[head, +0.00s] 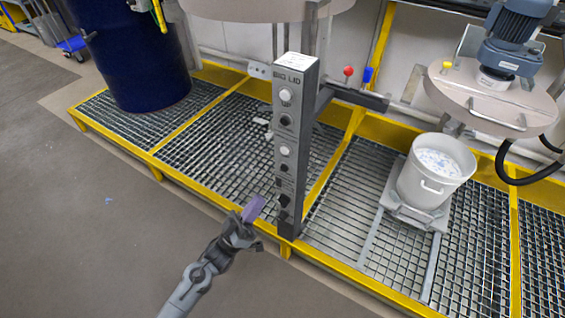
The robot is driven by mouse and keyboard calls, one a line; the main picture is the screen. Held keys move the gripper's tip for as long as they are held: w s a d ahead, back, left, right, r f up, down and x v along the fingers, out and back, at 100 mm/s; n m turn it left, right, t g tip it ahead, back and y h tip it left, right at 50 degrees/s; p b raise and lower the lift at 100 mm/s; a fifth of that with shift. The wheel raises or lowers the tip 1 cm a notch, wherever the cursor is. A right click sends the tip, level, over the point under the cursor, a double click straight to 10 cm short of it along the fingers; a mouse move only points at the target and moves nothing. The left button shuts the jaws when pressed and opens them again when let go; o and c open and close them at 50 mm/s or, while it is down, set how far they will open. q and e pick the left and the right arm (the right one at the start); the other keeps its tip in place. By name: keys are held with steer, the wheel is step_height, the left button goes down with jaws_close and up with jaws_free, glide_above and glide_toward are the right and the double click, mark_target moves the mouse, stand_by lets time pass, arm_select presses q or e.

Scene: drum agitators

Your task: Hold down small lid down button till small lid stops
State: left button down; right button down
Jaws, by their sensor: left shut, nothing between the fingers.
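The grey control post (302,160) stands upright with a column of buttons on its face; its top label reads "BIG LID". A lower white button (284,151) and a black button (284,169) sit mid-post, with a black knob (284,201) below; their small labels are unreadable. My left gripper (254,208), with purple fingertips, is shut and empty. It is just left of the post's lower part, apart from the buttons in the picture. The small round lid (480,95) with a blue motor (517,40) hangs above a white bucket (435,170). My right gripper is not in view.
A yellow-edged grated platform (215,135) carries the post and the bucket. A dark blue drum (130,55) stands at the left. A larger lid (250,8) is at the top. Grey floor lies open at the lower left.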

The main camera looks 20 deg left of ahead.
mark_target(285, 167)
arm_select(q)
steer(key=shift+r, duration=0.35)
steer(key=shift+w, duration=0.15)
steer(key=w+d+b, duration=0.2)
steer(key=w+b, duration=0.3)
steer(key=w, duration=0.3)
steer(key=shift+w+b, duration=0.15)
steer(key=shift+b, duration=0.25)
steer(key=shift+d, duration=0.1)
stand_by(0.7)
